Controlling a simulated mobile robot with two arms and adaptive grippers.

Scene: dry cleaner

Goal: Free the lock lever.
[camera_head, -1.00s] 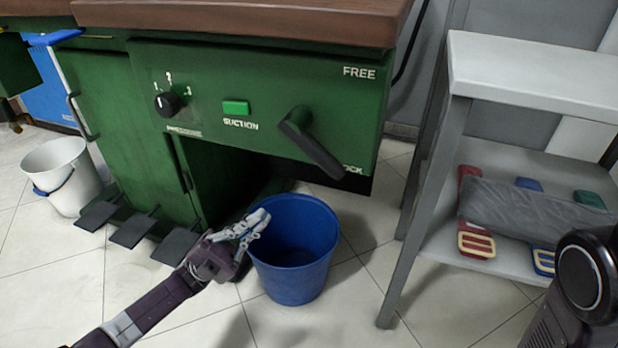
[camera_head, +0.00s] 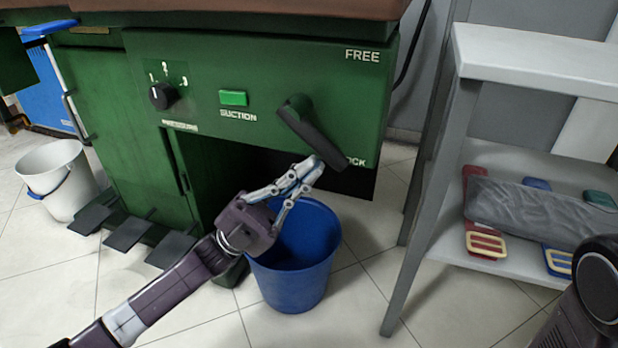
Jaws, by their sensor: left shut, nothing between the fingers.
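The black lock lever (camera_head: 313,131) is on the green machine panel (camera_head: 250,70), below the word FREE and beside the partly covered word LOCK. It slants down to the right, its free end by LOCK. My left gripper (camera_head: 316,166) is shut and empty. Its fingertips are just below and left of the lever's lower end; I cannot tell whether they touch it. My right gripper is not in view; a dark part of my right arm shows at the lower right edge.
A blue bucket (camera_head: 300,275) stands on the floor behind and below my left gripper. A grey shelf (camera_head: 440,180) with colored items stands to the right. A white bucket (camera_head: 60,180) and black pedals (camera_head: 130,233) are at the left. The panel also has a knob (camera_head: 163,96) and a green button (camera_head: 233,98).

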